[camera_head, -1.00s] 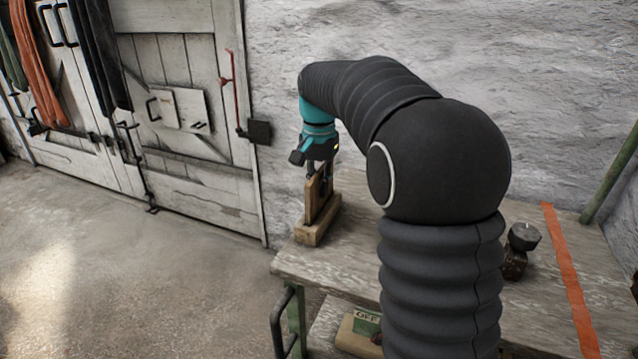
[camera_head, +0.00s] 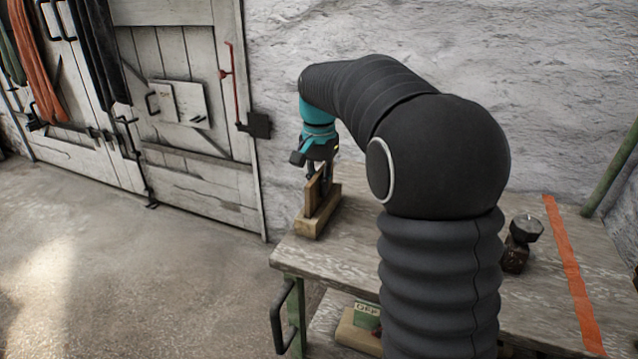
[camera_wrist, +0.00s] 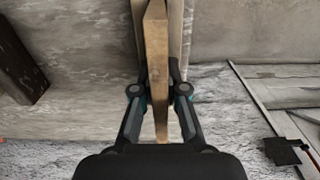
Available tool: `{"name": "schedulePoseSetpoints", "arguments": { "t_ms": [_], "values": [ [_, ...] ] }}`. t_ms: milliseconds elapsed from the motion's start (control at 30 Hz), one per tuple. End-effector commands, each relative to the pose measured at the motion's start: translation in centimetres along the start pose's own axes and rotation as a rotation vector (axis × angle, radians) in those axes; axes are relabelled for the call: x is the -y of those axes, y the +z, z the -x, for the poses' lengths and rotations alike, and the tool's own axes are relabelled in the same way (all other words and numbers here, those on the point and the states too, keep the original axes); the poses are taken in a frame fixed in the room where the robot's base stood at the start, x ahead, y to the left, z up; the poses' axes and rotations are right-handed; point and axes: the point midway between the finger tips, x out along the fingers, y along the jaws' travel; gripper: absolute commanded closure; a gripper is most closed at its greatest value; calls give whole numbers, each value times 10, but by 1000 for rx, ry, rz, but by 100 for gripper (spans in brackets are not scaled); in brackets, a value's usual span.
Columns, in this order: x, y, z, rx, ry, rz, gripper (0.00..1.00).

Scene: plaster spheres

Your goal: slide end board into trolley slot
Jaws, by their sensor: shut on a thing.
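My gripper (camera_head: 317,170) points down over the left end of the trolley top (camera_head: 350,238), shut on the end board (camera_head: 314,193). The board is a thin, upright brown wooden board. In the wrist view the board (camera_wrist: 157,50) runs edge-on between my two fingers (camera_wrist: 158,92). A pale wooden slotted block (camera_head: 317,223) lies along the trolley's left edge, directly beneath the board. In the wrist view pale strips of it show on both sides of the board (camera_wrist: 177,35). The board's lower edge is hidden, so I cannot tell how deep it sits in the slot.
A dark lamp-like object (camera_head: 522,240) and an orange strip (camera_head: 570,270) are on the right of the trolley top. A green post (camera_head: 612,170) leans at far right. A rough wall (camera_head: 480,60) stands close behind. Open floor (camera_head: 130,270) lies left.

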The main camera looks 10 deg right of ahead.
Motion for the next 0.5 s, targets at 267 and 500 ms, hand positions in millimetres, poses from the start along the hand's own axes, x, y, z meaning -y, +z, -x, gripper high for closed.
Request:
{"name": "schedulePoseSetpoints", "arguments": {
  "t_ms": [267,500],
  "values": [
    [0,0,-7,0,0,0,100],
    [0,0,-9,0,0,0,68]
  ]
}}
